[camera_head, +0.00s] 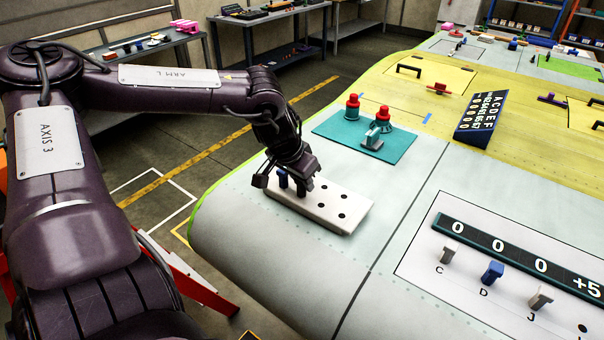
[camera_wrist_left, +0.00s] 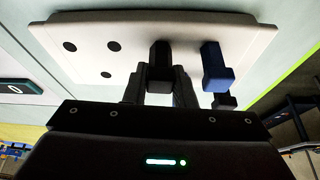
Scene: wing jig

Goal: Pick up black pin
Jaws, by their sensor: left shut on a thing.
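A white block (camera_head: 342,203) with several round dark holes lies on the pale wing surface. My left gripper (camera_head: 301,187) is over its left end, pointing down. In the left wrist view it (camera_wrist_left: 160,88) is shut on the black pin (camera_wrist_left: 160,56), which stands at the block (camera_wrist_left: 95,35); I cannot tell whether its tip is still in a hole. The gripper hides most of this pin in the head view. A blue pin (camera_wrist_left: 216,64) stands in the block beside it, apart from the fingers, and also shows in the head view (camera_head: 283,178). My right gripper is out of view.
A teal mat (camera_head: 340,130) with two red-topped pieces (camera_head: 353,106) and a grey-green clamp-like piece (camera_head: 372,139) lies behind the block. A black lettered board (camera_head: 482,116) stands further right. A white panel with counters and several pegs (camera_head: 492,272) is at front right. The wing's edge is left of the block.

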